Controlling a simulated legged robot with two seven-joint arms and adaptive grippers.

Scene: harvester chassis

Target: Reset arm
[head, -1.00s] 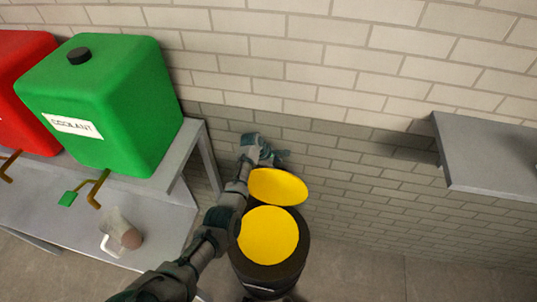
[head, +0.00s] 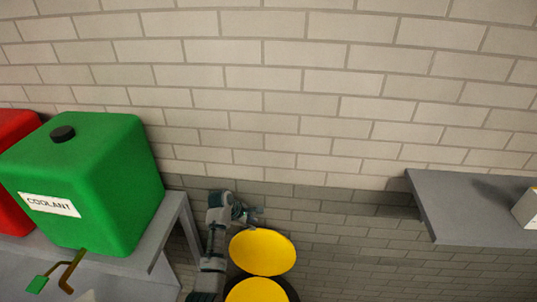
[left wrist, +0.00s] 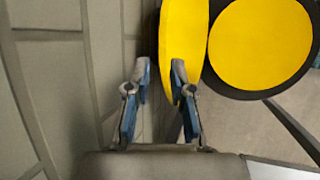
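My left gripper (head: 245,214) is near the brick wall, just above and left of the raised yellow lid (head: 262,252) of a dark bin. In the left wrist view, its two fingers (left wrist: 160,75) stand apart with a gap between them. The right finger overlaps the lid (left wrist: 182,35) in the picture; I cannot tell whether it touches it. No object shows held between the fingers. My right gripper is not in view.
A green coolant tank (head: 85,185) stands on a grey bench (head: 170,225) at left, beside a red tank (head: 15,165). The bin's yellow top (head: 257,291) shows at the bottom. A grey shelf (head: 465,205) juts out at right, with a pale box (head: 527,208).

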